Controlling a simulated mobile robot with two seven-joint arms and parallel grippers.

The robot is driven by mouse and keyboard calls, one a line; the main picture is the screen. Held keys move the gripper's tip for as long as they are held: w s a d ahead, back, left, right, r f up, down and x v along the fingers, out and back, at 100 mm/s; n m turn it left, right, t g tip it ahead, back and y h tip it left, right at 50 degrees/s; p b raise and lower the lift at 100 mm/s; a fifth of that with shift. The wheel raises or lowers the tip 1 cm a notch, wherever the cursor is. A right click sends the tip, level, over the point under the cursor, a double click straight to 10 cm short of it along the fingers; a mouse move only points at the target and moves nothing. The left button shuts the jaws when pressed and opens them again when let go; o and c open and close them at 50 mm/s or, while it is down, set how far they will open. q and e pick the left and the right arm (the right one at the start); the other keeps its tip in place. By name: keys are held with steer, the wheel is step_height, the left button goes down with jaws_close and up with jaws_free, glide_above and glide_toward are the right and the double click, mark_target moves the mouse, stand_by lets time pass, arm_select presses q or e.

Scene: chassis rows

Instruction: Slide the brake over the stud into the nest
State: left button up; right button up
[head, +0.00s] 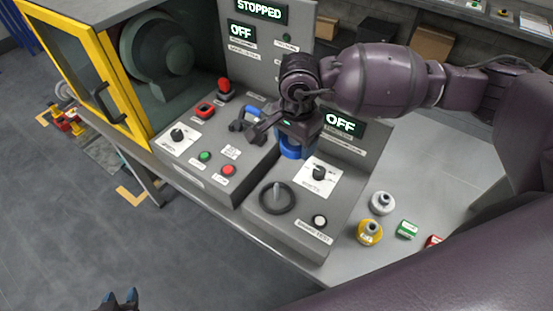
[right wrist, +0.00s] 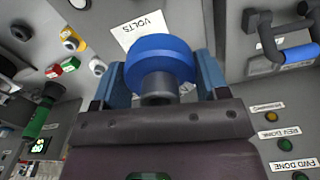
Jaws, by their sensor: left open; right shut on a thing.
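The brake looks to be the blue round piece with a grey neck (right wrist: 160,62). My right gripper (right wrist: 160,88) is shut on its neck. In the head view the blue piece (head: 291,151) shows below my right gripper (head: 293,138), above the console behind the nest. The nest looks to be the dark ring (head: 268,205) on the right console, with a pale upright stud (head: 277,189) in its middle. The blue piece is apart from the stud. My left gripper (head: 120,298) is open and empty at the bottom edge of the head view, over the floor.
A dial on a white card (head: 319,174) and a white button (head: 320,221) sit near the ring. White (head: 382,203) and yellow (head: 369,232) knobbed pieces and a green block (head: 407,229) lie on the bench to the right. A blue handle (right wrist: 295,56) shows in the right wrist view.

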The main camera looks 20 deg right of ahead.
steer(key=m, duration=0.3)
steer(key=a+m, duration=0.1)
steer(key=m, duration=0.1)
steer(key=shift+s, duration=0.3)
steer(key=m, duration=0.3)
steer(key=shift+s+a+p, duration=0.15)
steer(key=shift+a+p, duration=0.15)
steer(key=shift+p, duration=0.1)
steer(key=m, duration=0.3)
steer(key=a+m, duration=0.1)
steer(key=shift+s+f+m, duration=0.15)
steer(key=shift+s+m, duration=0.1)
steer(key=shift+m, duration=0.15)
steer(key=a+m+p, duration=0.1)
steer(key=m, duration=0.6)
steer(key=s+a+m, duration=0.1)
steer(key=m, duration=0.6)
steer(key=s+a+m+p, duration=0.1)
steer(key=m, duration=0.6)
steer(key=shift+s+f+p, duration=0.2)
steer(key=shift+f+p, duration=0.05)
steer(key=shift+p, duration=0.1)
steer(key=shift+f+b, duration=1.45)
steer(key=shift+f, duration=0.35)
arm_select(q)
steer(key=shift+w+d+r, duration=0.1)
steer(key=shift+w+r, duration=0.2)
steer(key=shift+r, duration=0.3)
arm_select(e)
steer(key=shift+f, duration=0.1)
